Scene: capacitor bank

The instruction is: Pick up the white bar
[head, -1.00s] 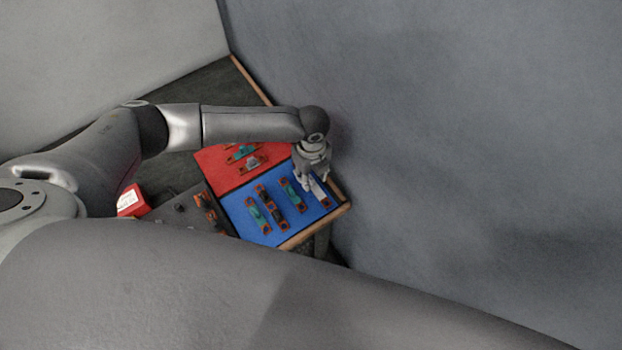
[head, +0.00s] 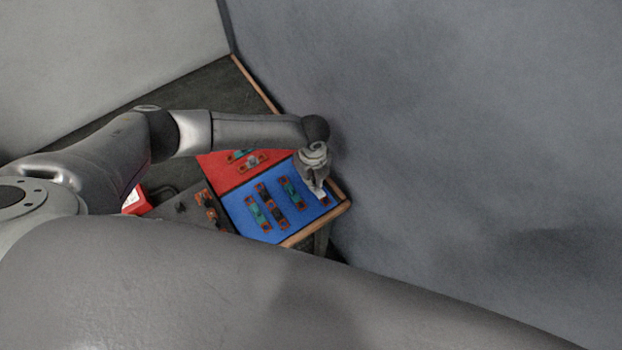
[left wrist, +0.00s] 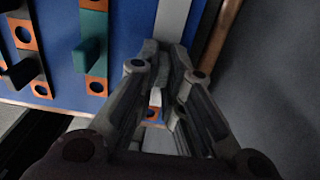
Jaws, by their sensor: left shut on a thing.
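The white bar (head: 320,194) is at the right side of the blue panel (head: 243,212), close to the wooden edge. In the left wrist view the white bar (left wrist: 172,18) runs away from me between the fingers, with a copper-coloured holed piece near its near end. My left gripper (head: 318,187) points down over the bar and is shut on it; it also shows in the left wrist view (left wrist: 166,60). The fingers hide the bar's middle. I cannot tell whether the bar is clear of the panel. My right gripper is not in view.
Several teal and dark bars with copper ends, such as a teal one (head: 291,192), sit on the blue panel left of the gripper. A red panel (head: 218,168) lies behind. A wooden edge (head: 318,226) and grey wall (head: 450,150) are close on the right.

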